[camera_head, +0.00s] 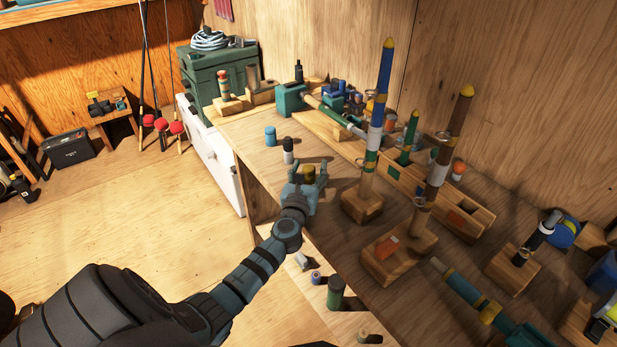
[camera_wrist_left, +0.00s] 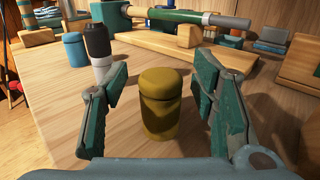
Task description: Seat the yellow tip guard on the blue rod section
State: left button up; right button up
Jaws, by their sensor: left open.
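The yellow tip guard (camera_wrist_left: 160,105), a short ochre cylinder with a rounded cap-like top, stands upright on the bench. In the head view it shows small (camera_head: 309,172) at my left gripper (camera_head: 308,174). The left gripper is open, with one finger on each side of the guard and a visible gap to each in the wrist view (camera_wrist_left: 160,112). The blue rod section (camera_head: 383,75) stands upright in a wooden block (camera_head: 362,205), to the right of the gripper. It has blue, white and green bands and a yellow pointed top. My right gripper is not in view.
A blue capped jar (camera_head: 270,136) and a black-and-white bottle (camera_head: 288,151) stand just beyond the gripper. A brown rod (camera_head: 450,125) and a shorter green rod (camera_head: 409,139) stand right of the blue one. A wooden rack with a lying rod (camera_head: 335,115) is behind.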

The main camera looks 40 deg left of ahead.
pick_arm(q)
jog(key=shift+r, duration=0.1)
jog(key=c, duration=1)
jog(key=shift+o, duration=0.2)
